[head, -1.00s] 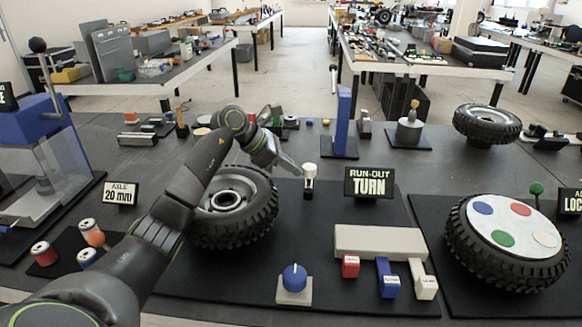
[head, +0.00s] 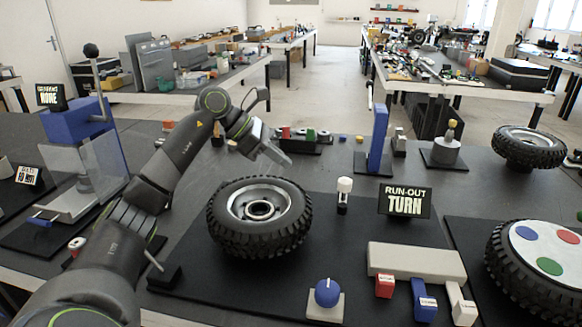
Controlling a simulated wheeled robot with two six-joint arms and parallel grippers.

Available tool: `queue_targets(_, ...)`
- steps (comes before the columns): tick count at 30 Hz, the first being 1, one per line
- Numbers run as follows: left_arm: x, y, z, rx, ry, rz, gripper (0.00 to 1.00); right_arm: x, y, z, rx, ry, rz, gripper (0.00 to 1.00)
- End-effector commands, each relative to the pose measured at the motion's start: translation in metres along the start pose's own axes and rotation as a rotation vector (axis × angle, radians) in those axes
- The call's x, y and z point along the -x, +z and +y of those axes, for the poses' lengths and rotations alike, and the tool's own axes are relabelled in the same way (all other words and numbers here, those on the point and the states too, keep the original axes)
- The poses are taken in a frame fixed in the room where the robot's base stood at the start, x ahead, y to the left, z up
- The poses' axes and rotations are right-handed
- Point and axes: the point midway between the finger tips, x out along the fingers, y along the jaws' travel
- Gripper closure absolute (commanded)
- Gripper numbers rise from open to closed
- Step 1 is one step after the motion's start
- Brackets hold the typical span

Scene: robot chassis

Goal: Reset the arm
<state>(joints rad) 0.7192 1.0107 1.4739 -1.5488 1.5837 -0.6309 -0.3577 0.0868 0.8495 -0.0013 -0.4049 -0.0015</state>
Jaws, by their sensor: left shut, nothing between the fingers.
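My left arm comes in from the lower left in the head view and bends over at its elbow. My left gripper (head: 283,160) is shut and empty. It hangs in the air above and behind the tyre with its grey wheel hub (head: 262,222), apart from it in the picture. The tyre lies flat on a black mat (head: 205,282). My right gripper does not show.
A "RUN-OUT TURN" sign (head: 405,200), a white-topped post (head: 344,193), a blue upright (head: 378,140) and a blue knob (head: 327,292) stand near the tyre. A blue machine with a clear guard (head: 75,125) is at the left. A second tyre (head: 515,265) is at the right.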

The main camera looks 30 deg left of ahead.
Motion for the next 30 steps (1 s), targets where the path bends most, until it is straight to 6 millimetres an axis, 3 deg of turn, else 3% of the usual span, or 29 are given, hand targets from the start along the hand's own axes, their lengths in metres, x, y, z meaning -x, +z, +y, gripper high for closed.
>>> queue_targets(19,0.004,0.003,0.000,0.000,0.000,-0.001,1.00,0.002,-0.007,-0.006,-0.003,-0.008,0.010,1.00)
queue_targets(30,0.041,0.043,0.000,0.000,0.000,0.000,1.00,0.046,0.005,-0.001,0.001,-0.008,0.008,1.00)
